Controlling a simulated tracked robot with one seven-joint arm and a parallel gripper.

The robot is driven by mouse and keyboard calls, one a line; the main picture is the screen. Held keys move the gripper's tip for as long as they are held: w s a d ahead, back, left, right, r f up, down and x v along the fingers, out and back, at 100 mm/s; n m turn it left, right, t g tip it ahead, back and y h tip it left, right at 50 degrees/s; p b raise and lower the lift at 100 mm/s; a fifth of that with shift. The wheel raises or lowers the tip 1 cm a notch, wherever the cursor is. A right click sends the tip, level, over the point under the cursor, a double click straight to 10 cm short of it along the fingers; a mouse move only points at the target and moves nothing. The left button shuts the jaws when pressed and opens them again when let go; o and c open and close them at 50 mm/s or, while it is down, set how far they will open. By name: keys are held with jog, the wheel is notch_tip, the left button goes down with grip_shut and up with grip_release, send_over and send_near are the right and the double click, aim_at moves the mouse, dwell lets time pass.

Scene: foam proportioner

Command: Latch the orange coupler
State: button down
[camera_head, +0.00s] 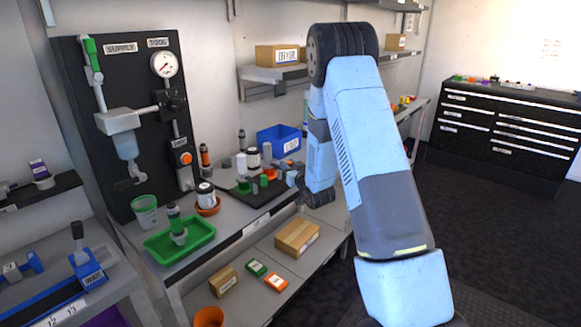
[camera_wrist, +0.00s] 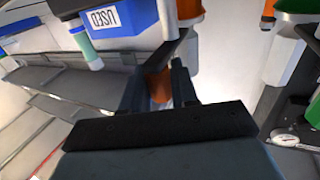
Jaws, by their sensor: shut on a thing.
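My gripper (camera_wrist: 159,72) is shut on an orange piece (camera_wrist: 158,86) in the wrist view, which looks like the orange coupler. Only a small part of it shows between the dark fingers, and its far end is hidden. In the head view my wrist is low over the back right of the bench, beside the dark mat (camera_head: 262,199). The fingers are hard to make out there. Whether the coupler is latched cannot be seen.
A blue bin (camera_head: 279,139) stands behind the mat; its USED label shows in the wrist view (camera_wrist: 103,19). Bottles and small parts crowd the mat. A green tray (camera_head: 165,249) and the black gauge panel (camera_head: 128,60) are at the left.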

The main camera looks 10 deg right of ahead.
jog(key=c, duration=1)
grip_release()
jog(key=v, duration=1.3)
jog(key=shift+s, duration=0.35)
